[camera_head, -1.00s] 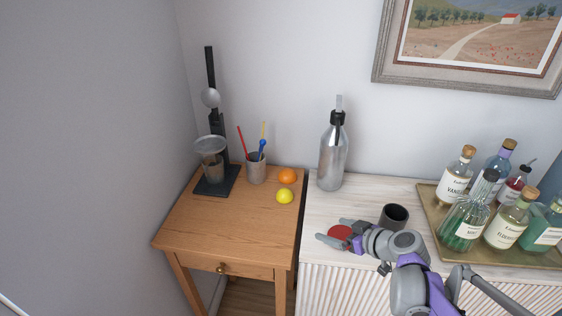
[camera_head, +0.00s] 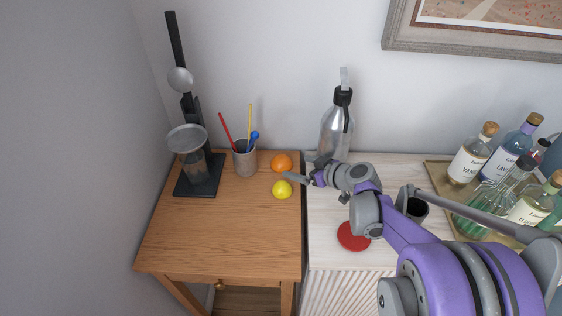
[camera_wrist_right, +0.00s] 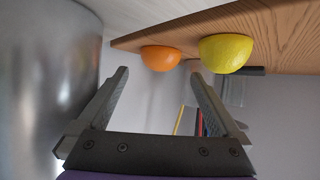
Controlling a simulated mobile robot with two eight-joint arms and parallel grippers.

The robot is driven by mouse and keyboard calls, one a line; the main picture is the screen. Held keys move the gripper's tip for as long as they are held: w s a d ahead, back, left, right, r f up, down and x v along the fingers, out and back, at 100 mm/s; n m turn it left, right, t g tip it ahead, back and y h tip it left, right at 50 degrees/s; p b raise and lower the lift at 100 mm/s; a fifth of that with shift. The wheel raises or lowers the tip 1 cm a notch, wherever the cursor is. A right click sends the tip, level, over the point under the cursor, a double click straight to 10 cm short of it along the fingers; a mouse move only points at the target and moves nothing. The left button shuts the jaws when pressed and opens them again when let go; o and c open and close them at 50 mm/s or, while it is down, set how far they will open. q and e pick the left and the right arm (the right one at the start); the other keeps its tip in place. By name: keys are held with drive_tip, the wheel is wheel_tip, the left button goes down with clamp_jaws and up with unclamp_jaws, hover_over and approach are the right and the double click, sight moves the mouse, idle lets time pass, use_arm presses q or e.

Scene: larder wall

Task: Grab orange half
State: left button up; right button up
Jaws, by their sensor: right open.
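The orange half (camera_head: 281,162) rests on the wooden table near its right edge, beside the yellow lemon half (camera_head: 282,190). My right gripper (camera_head: 298,167) is open and empty just to the right of the orange half, its fingers pointing left toward it. In the right wrist view, which looks upside down, the orange half (camera_wrist_right: 160,59) appears between and beyond the two open fingertips. The lemon half (camera_wrist_right: 225,53) is to its right there, beyond the other finger. I see no contact with either fruit. My left gripper is not in view.
A steel bottle (camera_head: 335,132) stands close behind my right gripper. A cup with utensils (camera_head: 245,160) and a black juicer stand (camera_head: 200,178) are left of the fruit. A red disc (camera_head: 353,236), dark mug (camera_head: 417,209) and bottle tray (camera_head: 437,171) are on the white cabinet. The table's front is clear.

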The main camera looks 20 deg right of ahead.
sight(287, 164)
drive_tip(key=x, duration=0.7)
drive_tip(key=shift+r, duration=0.1)
drive_tip(key=c, duration=1.2)
